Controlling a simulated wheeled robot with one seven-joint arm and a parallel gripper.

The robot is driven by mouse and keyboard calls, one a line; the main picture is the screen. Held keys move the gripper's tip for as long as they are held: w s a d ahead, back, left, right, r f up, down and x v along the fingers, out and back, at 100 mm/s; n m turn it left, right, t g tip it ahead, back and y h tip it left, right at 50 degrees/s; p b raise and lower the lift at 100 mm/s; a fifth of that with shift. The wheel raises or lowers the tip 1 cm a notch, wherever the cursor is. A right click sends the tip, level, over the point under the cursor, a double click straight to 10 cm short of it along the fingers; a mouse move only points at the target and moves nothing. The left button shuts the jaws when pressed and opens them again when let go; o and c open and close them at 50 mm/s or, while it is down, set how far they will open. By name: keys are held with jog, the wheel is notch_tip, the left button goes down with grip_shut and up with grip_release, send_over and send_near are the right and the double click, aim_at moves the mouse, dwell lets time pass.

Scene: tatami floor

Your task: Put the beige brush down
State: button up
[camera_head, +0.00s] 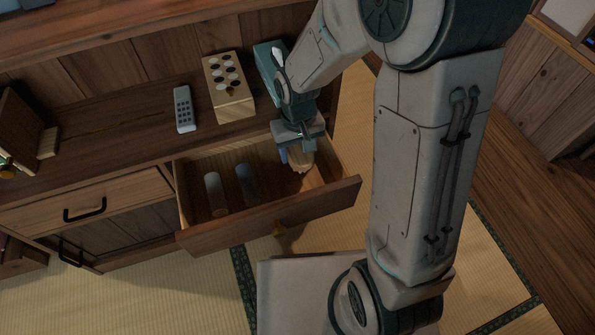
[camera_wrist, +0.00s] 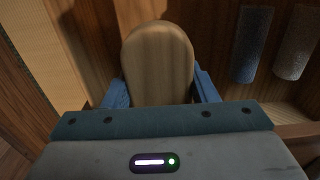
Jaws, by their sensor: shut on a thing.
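The beige brush (camera_head: 300,158) is in my gripper (camera_head: 298,150), over the right part of the open drawer (camera_head: 268,217). In the wrist view the brush (camera_wrist: 157,62) shows its rounded wooden back, between the two blue fingers of my gripper (camera_wrist: 160,92). The gripper is shut on it. The brush's underside is hidden, and I cannot tell whether it touches the drawer floor. A grey-white cylinder (camera_head: 215,193) and a blue cylinder (camera_head: 246,184) are in the drawer, left of the brush; the blue one (camera_wrist: 251,44) also shows in the wrist view.
On the cabinet top (camera_head: 125,130) are a remote (camera_head: 184,109), a wooden box with round dots (camera_head: 229,90) and a teal box (camera_head: 267,62) beside my arm. A shut drawer (camera_head: 85,203) is to the left. The drawer's front wall and sides surround the brush. Tatami (camera_head: 180,290) lies in front.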

aim_at(298, 147)
jog(key=shift+f+b, duration=1.3)
jog(key=shift+f, duration=2.3)
jog(key=shift+f, duration=0.15)
jog(key=o, duration=0.9)
jog(key=shift+o, duration=0.2)
notch_tip(298, 147, up, 12)
jog(key=p, duration=0.5)
jog(key=shift+r, duration=0.25)
jog(key=s+d+r+m+t, duration=0.1)
jog(key=s+d+r+m, duration=0.2)
jog(key=s+d+r, duration=0.6)
jog(key=s+d, duration=0.2)
jog(key=shift+s+d+r, duration=0.2)
jog(key=shift+s+r, duration=0.1)
